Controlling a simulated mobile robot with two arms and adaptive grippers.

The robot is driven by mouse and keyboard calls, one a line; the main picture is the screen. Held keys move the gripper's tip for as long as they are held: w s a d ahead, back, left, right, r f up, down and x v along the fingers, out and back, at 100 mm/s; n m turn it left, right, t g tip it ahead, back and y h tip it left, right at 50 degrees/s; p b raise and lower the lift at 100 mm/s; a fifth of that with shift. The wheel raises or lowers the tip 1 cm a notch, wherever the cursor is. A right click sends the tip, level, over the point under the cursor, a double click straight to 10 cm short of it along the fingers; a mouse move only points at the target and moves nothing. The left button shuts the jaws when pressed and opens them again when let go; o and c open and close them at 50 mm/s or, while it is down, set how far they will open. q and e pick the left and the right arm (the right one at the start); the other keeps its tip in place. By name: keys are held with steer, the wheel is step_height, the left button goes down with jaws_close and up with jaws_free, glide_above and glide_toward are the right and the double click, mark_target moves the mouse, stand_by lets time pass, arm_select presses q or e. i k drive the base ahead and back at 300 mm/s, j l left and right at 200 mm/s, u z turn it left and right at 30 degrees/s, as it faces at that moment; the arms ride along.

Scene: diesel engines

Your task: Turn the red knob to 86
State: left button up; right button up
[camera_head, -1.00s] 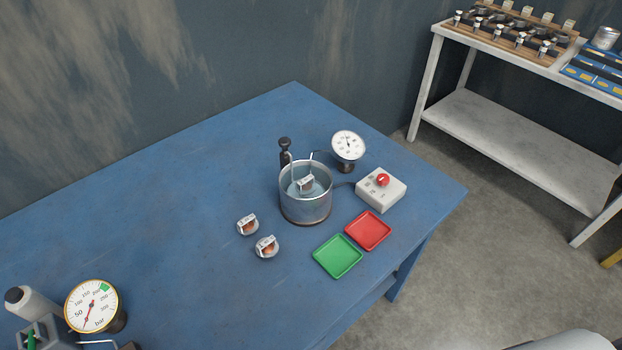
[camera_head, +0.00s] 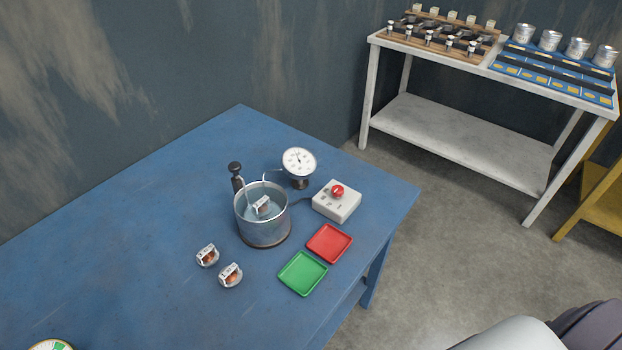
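The red knob (camera_head: 337,191) sits on top of a small white control box (camera_head: 336,206) on the blue table, near its right corner. The markings around the knob are too small to read. A cable runs from the box to a metal pot (camera_head: 263,222) of liquid with a small part (camera_head: 262,205) in it. A white dial gauge (camera_head: 299,162) stands behind the pot; its scale is too small to read. Part of my arm shows at the bottom right corner. Neither gripper is in view.
A red tray (camera_head: 329,244) and a green tray (camera_head: 303,273) lie in front of the box. Two small round parts (camera_head: 207,256) (camera_head: 230,275) lie left of the trays. A white shelf table (camera_head: 460,140) stands behind.

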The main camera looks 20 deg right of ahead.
mark_target(337, 190)
steer(key=k+l+z, duration=0.25)
steer(key=l, duration=0.15)
steer(key=l+z, duration=0.25)
steer(key=l, duration=0.15)
steer(key=l+z, duration=0.2)
steer(key=l, duration=0.25)
steer(key=k, duration=0.05)
